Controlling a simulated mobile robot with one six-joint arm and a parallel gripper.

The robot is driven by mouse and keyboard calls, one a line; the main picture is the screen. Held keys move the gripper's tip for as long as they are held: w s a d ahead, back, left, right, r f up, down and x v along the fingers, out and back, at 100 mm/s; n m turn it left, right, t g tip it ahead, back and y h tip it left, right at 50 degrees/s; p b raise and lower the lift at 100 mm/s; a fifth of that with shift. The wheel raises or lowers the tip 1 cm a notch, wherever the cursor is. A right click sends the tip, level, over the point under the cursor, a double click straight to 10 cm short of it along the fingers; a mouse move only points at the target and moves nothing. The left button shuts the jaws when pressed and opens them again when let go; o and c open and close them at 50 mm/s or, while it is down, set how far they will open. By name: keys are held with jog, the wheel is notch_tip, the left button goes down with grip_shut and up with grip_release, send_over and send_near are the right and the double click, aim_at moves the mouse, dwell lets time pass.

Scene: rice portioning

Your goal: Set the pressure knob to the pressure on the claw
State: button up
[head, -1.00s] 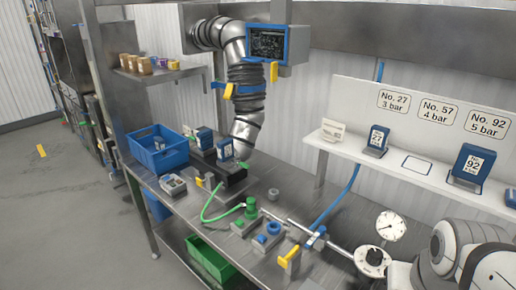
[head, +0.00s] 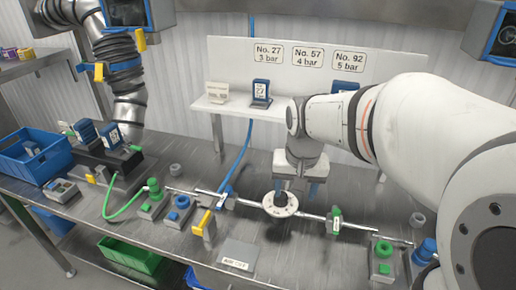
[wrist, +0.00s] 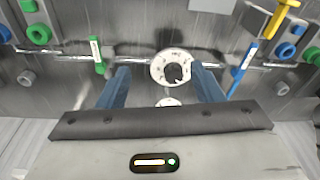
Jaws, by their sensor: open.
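The pressure knob, a dark knob on a round white dial (head: 280,204), sits in the metal pipe line on the bench. In the wrist view the dial (wrist: 160,72) lies between and beyond my two blue fingers. My gripper (wrist: 163,82) is open and empty; it points down over the dial, and I cannot tell whether it touches the knob. In the head view my gripper (head: 283,187) is mostly hidden behind my wrist. A sign (head: 295,56) reads No. 27 3 bar, No. 57 4 bar, No. 92 5 bar. Two blue labelled units (head: 111,136) stand at left, their numbers unreadable.
A green-handled valve (head: 335,221) is right of the dial, a yellow lever (head: 206,222) left. A blue crate (head: 33,155) stands at far left. A white shelf (head: 230,108) holds a blue No. 27 unit (head: 261,92). A grey plate (head: 237,256) lies near the front edge.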

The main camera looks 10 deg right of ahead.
aim_at(281, 196)
jog(key=w+f+m, duration=0.1)
jog(key=w+f, duration=0.1)
jog(key=w, duration=0.2)
jog(key=w+f+m+g, duration=0.1)
jog(key=w+f, duration=0.1)
jog(key=w, duration=0.2)
jog(key=w+f+m+b, duration=0.1)
jog(key=w+f, duration=0.1)
jog(key=w, duration=0.2)
jog(key=shift+f+g, duration=0.3)
jog(key=shift+f, duration=0.05)
jog(key=shift+w+f, duration=0.1)
jog(key=shift+f, duration=3.9)
jog(key=shift+c, duration=0.2)
jog(key=c, duration=0.9)
